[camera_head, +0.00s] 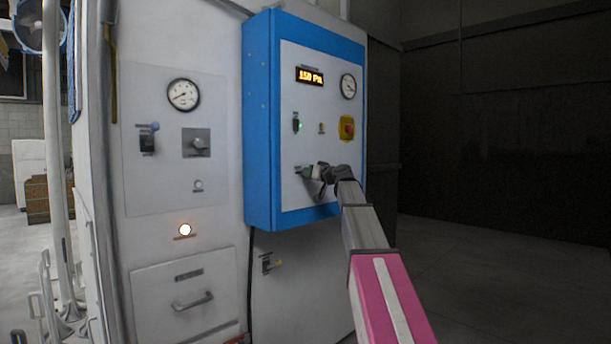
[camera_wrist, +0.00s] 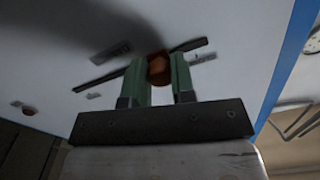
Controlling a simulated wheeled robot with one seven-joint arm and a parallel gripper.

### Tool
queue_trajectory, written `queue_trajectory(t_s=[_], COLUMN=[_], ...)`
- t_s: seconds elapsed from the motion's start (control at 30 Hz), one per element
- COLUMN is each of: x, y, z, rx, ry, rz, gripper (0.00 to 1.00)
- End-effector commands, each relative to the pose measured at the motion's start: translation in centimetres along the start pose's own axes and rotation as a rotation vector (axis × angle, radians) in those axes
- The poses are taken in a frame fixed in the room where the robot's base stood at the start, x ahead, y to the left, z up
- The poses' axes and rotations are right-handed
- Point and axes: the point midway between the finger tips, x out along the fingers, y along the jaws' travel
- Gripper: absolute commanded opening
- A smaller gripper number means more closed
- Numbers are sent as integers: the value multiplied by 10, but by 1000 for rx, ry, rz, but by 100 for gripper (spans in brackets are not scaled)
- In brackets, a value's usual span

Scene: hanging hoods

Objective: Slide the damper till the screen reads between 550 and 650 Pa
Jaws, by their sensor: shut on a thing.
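The screen (camera_head: 310,77) high on the blue-framed panel glows orange and reads 150 Pa. In the wrist view, the damper's orange-brown knob (camera_wrist: 157,67) sits on a dark straight slot (camera_wrist: 97,82) in the pale panel face. My gripper (camera_wrist: 160,74) has its green fingers one on each side of the knob, shut on it. In the head view, my gripper (camera_head: 309,171) is at the lower part of the panel, and its dark wrist hides most of the damper and slot there.
A round gauge (camera_head: 348,86), a green-lit switch (camera_head: 297,123) and a yellow-backed red knob (camera_head: 347,128) are above my gripper on the same panel. A white cabinet (camera_head: 160,230) with a gauge, knob and drawer handle stands left. The floor at right is clear.

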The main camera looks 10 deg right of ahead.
Motion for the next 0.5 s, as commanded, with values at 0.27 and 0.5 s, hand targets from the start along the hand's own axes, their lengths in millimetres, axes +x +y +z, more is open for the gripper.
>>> queue_trajectory(t_s=[0.27,0.5], x=[3,0], y=[74,87], z=[-21,-24], rx=[1,-1], ry=[0,1], rz=[2,1], gripper=[0,0])
